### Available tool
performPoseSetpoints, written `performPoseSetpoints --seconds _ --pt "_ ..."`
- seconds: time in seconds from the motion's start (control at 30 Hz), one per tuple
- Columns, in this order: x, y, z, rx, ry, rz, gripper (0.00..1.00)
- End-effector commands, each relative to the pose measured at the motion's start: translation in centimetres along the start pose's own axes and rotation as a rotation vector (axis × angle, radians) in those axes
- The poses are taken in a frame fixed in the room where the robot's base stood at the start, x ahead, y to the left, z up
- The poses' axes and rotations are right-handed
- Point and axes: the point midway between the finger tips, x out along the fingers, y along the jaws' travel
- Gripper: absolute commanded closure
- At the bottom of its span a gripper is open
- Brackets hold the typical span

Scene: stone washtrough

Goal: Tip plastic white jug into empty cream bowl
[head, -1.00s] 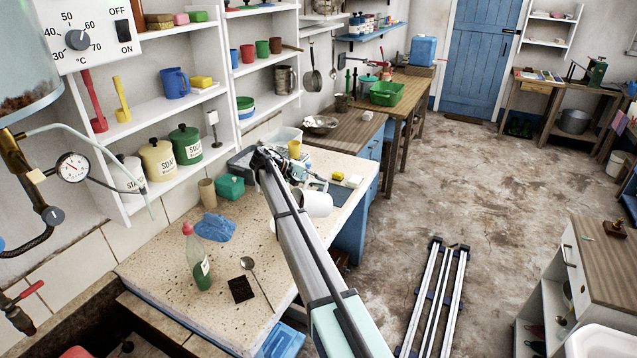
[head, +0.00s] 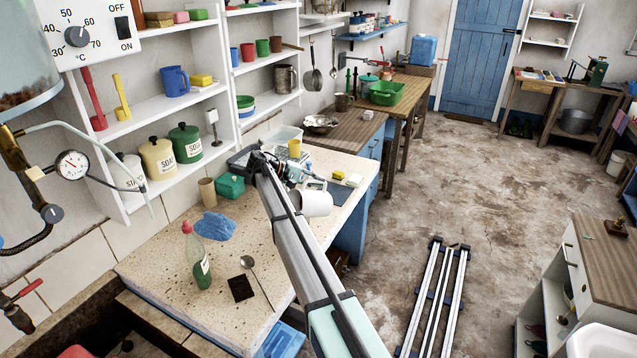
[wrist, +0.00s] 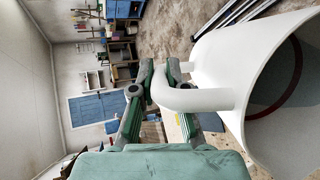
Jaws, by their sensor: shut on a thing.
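The white plastic jug (head: 316,203) is held in the air by the near table's right edge. In the wrist view the jug (wrist: 228,60) lies on its side in the picture, its wide mouth toward the camera. Something grey-brown with a reddish edge shows inside; I cannot tell what it is. My gripper (wrist: 163,75) is shut on the jug's handle (wrist: 195,99). I cannot make out the cream bowl in either view; my arm covers part of the table.
The speckled table (head: 165,270) holds a green bottle (head: 197,262), a spoon (head: 250,268), a blue cloth (head: 214,227), a brown cup (head: 207,190) and a green box (head: 230,186). Open floor lies to the right.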

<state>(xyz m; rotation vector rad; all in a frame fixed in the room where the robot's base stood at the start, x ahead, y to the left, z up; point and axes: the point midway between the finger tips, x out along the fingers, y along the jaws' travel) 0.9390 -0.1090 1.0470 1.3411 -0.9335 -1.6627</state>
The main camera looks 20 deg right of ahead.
Motion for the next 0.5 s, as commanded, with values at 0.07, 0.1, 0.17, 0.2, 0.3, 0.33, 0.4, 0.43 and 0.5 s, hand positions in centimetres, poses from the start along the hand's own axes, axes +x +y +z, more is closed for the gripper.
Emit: performPoseSetpoints --seconds 0.07,0.1,0.17,0.2,0.3,0.33,0.4,0.43,0.5 --pt "-0.33 -0.53 0.15 0.012 0.001 0.034 1.00" --pt "-0.48 -0.63 0.21 0.019 0.000 0.049 1.00" --pt "-0.67 -0.70 0.30 0.028 0.000 0.068 1.00" --pt "-0.77 -0.72 0.34 0.032 0.000 0.079 1.00" --pt "-0.95 -0.69 0.41 0.039 0.000 0.095 1.00" --pt "-0.98 -0.68 0.42 0.040 0.000 0.097 1.00" --pt "-1.01 -0.65 0.43 0.041 0.000 0.099 1.00" --pt "-1.01 -0.64 0.43 0.041 0.000 0.099 1.00" --pt "-1.01 -0.63 0.42 0.041 0.000 0.099 1.00"
